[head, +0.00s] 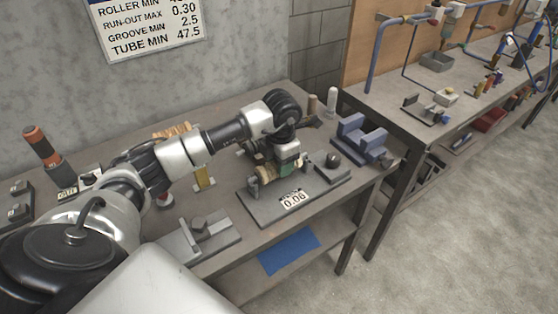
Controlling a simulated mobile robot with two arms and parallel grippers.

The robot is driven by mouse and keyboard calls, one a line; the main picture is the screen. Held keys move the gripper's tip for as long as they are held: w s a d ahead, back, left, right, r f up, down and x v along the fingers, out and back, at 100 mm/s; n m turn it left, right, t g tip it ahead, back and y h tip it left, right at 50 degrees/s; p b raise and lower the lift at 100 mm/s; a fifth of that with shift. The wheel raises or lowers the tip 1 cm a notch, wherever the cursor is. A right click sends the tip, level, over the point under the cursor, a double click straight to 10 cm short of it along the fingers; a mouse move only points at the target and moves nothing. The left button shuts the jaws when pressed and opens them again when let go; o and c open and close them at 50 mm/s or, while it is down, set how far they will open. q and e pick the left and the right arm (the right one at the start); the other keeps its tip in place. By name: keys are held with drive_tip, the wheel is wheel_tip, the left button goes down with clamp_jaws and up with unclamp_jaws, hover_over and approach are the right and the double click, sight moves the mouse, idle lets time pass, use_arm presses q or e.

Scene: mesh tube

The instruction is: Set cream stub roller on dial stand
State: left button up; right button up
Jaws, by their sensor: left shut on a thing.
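The dial stand (258,209) is a grey plate with upright parts and a white readout showing what looks like 0.06. It sits near the front edge of the bench. My left gripper (286,166) reaches in from the left and points down over the middle of the stand. It is shut on the cream stub roller (262,169), which lies roughly level across the stand. The gripper hides the roller's middle. I cannot tell whether the roller rests on the stand's supports or hangs just above them. My right gripper is not in view.
A blue-grey block fixture (361,139) stands right of the dial stand. A grey fixture (199,238) is at the front left. A white upright cylinder (332,101) and a brown one (312,106) stand behind.

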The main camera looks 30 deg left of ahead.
use_arm(q)
drive_tip(key=shift+f+b, duration=0.6)
drive_tip(key=shift+f, duration=0.1)
idle(0.5)
drive_tip(key=o, duration=1.3)
drive_tip(key=r, duration=0.3)
drive_tip(key=r+b, duration=0.1)
drive_tip(key=r, duration=0.6)
drive_tip(key=shift+s+d+r+b, duration=0.15)
drive_tip(key=shift+d+r+b, duration=0.15)
drive_tip(key=shift+r+b, duration=0.1)
